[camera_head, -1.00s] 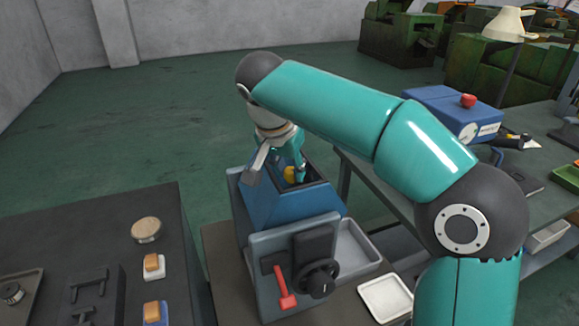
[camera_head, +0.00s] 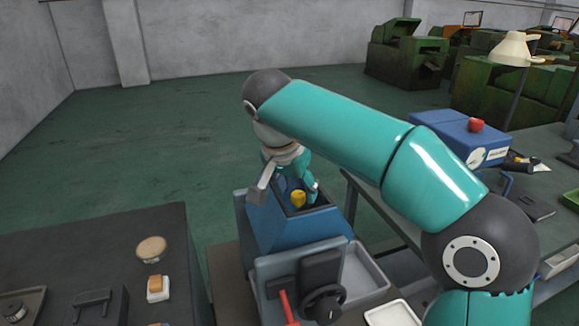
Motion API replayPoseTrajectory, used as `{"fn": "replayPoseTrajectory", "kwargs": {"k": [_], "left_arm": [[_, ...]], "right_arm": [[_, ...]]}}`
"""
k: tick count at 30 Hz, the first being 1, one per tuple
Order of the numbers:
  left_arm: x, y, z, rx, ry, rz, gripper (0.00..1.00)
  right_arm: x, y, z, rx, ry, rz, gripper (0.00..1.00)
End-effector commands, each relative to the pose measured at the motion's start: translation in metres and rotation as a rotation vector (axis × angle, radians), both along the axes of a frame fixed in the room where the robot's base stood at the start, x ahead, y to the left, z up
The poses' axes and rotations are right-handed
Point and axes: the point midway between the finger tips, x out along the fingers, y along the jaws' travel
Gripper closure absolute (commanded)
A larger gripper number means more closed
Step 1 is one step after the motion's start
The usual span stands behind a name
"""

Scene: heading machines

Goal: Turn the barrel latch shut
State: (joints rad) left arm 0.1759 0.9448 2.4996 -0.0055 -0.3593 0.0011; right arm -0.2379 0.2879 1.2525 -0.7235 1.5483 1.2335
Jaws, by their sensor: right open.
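The blue machine (camera_head: 272,235) stands at centre, with an open top. A yellow rounded part (camera_head: 298,199) sits in that opening. My right gripper (camera_head: 299,187) points down into the opening and is open, with one teal finger just right of the yellow part. I cannot tell whether it touches it. A grey flat lever-like piece (camera_head: 262,185) shows left of the gripper; I cannot tell what it is fixed to. The machine front has a black round knob (camera_head: 325,300) and a red handle (camera_head: 287,306), cut by the lower edge. Which part is the barrel latch is unclear. My left gripper is out of view.
A dark bench (camera_head: 90,240) at left holds a round pale disc (camera_head: 151,250) and an orange-and-white block (camera_head: 157,288). A grey tray (camera_head: 368,278) and a white tray (camera_head: 392,314) lie right of the machine. A blue box with a red button (camera_head: 476,125) stands on the right bench.

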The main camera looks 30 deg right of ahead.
Motion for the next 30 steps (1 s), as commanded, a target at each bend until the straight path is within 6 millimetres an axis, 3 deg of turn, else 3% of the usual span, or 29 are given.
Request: {"fn": "replayPoseTrajectory", "kwargs": {"k": [9,15,21,30], "left_arm": [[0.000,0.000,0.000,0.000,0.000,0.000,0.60],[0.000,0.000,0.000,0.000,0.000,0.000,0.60],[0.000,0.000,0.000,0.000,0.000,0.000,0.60],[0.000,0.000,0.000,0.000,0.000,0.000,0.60]], "right_arm": [[-0.011,0.022,0.057,0.001,-0.004,0.003,0.44],[-0.016,0.031,0.083,0.000,-0.003,0.002,0.44],[-0.020,0.035,0.094,0.000,0.000,0.001,0.44],[-0.021,0.036,0.096,0.001,0.001,0.001,0.44]]}}
